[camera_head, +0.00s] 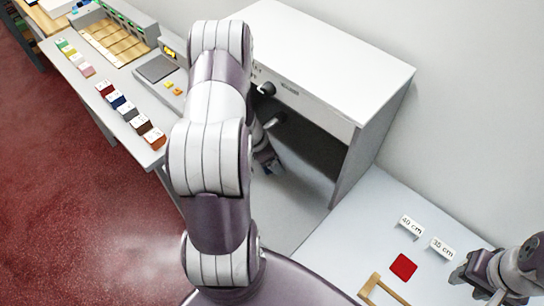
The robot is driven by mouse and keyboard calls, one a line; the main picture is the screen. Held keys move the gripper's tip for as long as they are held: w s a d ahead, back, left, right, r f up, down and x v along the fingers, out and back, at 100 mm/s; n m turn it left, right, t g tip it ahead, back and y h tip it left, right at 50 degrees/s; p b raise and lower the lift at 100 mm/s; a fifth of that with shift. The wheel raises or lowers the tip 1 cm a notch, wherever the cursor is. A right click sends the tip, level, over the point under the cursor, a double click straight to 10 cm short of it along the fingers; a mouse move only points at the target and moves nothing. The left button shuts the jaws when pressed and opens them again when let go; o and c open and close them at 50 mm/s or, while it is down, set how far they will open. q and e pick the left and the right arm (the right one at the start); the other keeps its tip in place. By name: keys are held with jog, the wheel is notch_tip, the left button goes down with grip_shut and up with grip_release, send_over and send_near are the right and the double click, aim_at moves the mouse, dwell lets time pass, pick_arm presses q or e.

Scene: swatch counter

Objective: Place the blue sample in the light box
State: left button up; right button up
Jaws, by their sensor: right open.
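The light box (330,62) is a large white cabinet with an open, dark front, at the top middle. A blue sample (118,102) with a white top sits in a row on the counter at the left, between a dark red one and a grey one. My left arm rises across the middle of the view. My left gripper (268,162) is small and dark at the light box's opening, partly hidden by the arm; its jaws and anything in them cannot be made out. My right gripper (474,287) is open at the lower right, beside the red square.
A red square (403,267) lies on the right counter, near the "40 cm" (411,226) and "35 cm" (442,248) signs and a wooden T-shaped piece (378,287). A grey device (157,68) and a wooden slotted rack (113,42) stand at the upper left.

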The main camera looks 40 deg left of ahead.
pick_arm(q)
jog(key=p+v, duration=0.1)
jog(key=v, duration=0.6)
